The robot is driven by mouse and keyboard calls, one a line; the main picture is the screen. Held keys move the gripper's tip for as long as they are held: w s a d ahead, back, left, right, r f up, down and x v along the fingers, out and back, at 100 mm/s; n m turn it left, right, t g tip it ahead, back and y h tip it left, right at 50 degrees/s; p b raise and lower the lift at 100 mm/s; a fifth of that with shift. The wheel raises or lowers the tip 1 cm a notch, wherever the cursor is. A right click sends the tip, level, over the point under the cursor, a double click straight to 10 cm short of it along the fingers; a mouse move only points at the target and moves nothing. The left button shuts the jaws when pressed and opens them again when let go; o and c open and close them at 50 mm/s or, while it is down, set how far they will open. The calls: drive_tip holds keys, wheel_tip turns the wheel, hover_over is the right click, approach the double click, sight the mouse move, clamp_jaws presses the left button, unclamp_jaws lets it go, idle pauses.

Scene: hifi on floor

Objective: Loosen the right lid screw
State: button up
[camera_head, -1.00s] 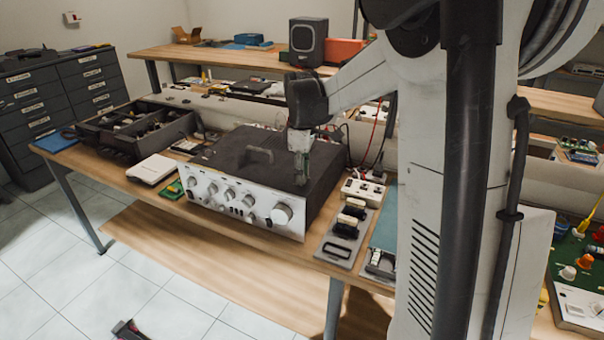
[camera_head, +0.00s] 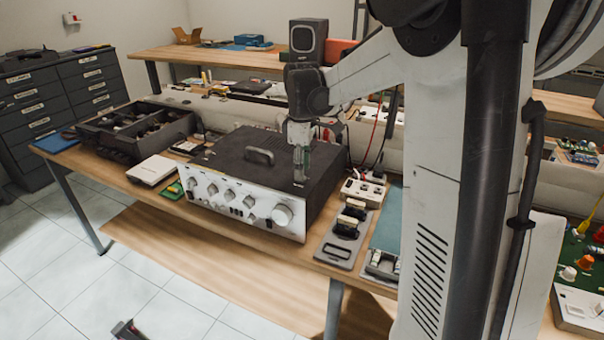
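The hi-fi amplifier (camera_head: 262,178) stands on the wooden bench, with a silver front panel of knobs and a dark top lid with a handle (camera_head: 260,156). My gripper (camera_head: 300,172) points down over the right part of the lid, its tip at or just above the lid surface. Whether it touches cannot be told. Something slim and greenish-grey shows at its fingers, too small to name. The right lid screw cannot be made out; it is too small or hidden by my gripper. Whether the fingers are open or shut cannot be told.
Right of the amplifier lie a dark tray with black parts (camera_head: 345,232) and a white socket strip (camera_head: 363,192). Left are a white box (camera_head: 155,169) and a dark compartment bin (camera_head: 130,133). A black speaker (camera_head: 308,42) stands behind my arm. Red and black cables hang behind right.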

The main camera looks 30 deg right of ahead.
wheel_tip(320, 180, up, 10)
idle(0.4)
drive_tip(key=shift+s+a, duration=0.1)
drive_tip(key=s+a+m+t, duration=0.3)
drive_tip(key=s+a+m, duration=0.1)
drive_tip(key=s+a, duration=0.7)
drive_tip(key=s+a+f+m+t, duration=0.2)
drive_tip(key=s+a+f, duration=0.1)
drive_tip(key=s, duration=0.3)
drive_tip(key=s+a+f+m+t, duration=0.2)
drive_tip(key=s+a+f+m, duration=0.1)
drive_tip(key=s, duration=0.4)
drive_tip(key=shift+f, duration=0.55)
